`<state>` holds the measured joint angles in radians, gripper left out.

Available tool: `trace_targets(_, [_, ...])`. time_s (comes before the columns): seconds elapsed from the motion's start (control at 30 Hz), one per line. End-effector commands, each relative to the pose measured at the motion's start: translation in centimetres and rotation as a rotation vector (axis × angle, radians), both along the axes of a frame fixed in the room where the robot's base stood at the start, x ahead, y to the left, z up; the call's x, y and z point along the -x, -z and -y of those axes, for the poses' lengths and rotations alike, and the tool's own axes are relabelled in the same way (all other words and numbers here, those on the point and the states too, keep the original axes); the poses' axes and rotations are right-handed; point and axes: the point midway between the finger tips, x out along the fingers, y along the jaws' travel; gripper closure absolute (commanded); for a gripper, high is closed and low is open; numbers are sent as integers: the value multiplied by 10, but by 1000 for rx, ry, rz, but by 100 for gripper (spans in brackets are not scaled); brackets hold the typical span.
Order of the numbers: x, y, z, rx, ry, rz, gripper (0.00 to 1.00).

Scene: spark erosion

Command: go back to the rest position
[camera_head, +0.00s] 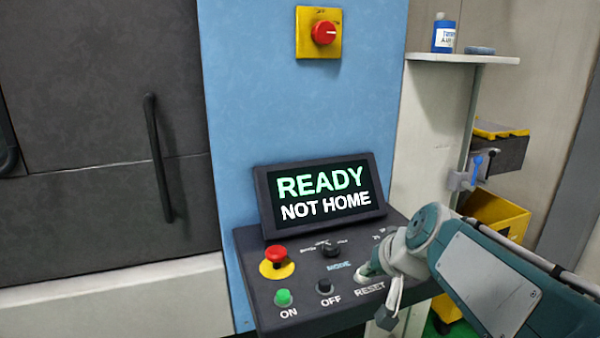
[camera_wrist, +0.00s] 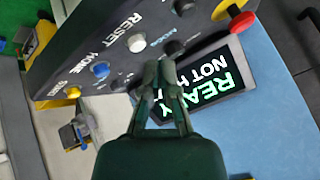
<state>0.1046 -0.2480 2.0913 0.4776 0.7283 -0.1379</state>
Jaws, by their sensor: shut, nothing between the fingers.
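My gripper (camera_wrist: 160,68) is shut and empty, its fingertips together over the dark control panel in the wrist view. In the head view my gripper (camera_head: 368,270) is small and partly hidden by my arm, close to the RESET label. The white RESET button (camera_wrist: 137,42) lies just beside the fingertips in the wrist view; I cannot tell whether they touch the panel. The blue HOME button (camera_wrist: 101,70) and a yellow button (camera_wrist: 72,91) lie further left. The tilted screen (camera_head: 318,195) reads "READY NOT HOME".
The panel (camera_head: 244,252) also carries a red emergency stop (camera_head: 276,256), a green ON button (camera_head: 283,297) and a black OFF button (camera_head: 325,286). A shelf (camera_head: 440,58) and yellow bin (camera_head: 495,213) stand right.

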Motion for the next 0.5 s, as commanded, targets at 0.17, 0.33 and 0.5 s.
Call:
trace_targets(0.17, [77, 14, -3, 137, -68, -45, 100])
trace_targets(0.33, [140, 36, 4, 269, -113, -86, 100])
trace_targets(0.5, [177, 53, 13, 358, -131, -113, 100])
